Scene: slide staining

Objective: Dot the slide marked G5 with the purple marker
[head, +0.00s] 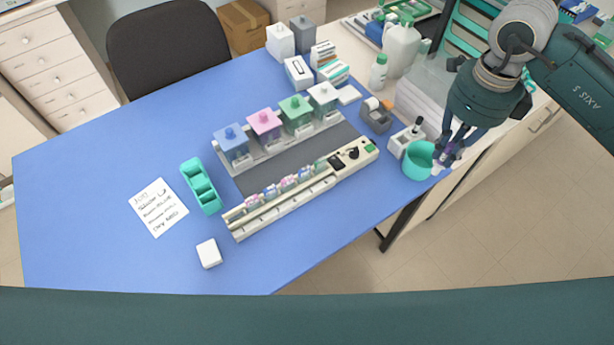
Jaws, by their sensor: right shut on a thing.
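My right gripper (446,152) is at the right edge of the blue table, just beside and above the teal cup (418,161). It is shut on a slim purple and white thing that looks like the purple marker (437,168); the fingers hide much of it. Several small slides or clips with pink, blue and green parts (286,184) stand in a row on the long cream rack (258,220). Their markings are too small to read, so I cannot tell which is G5. My left gripper is not in view.
Staining jars with blue, pink, green and white lids (264,125) stand behind the rack. A teal holder (201,186), a written note (159,207) and a white block (209,253) lie to the left. A tape dispenser (375,115) stands near the cup.

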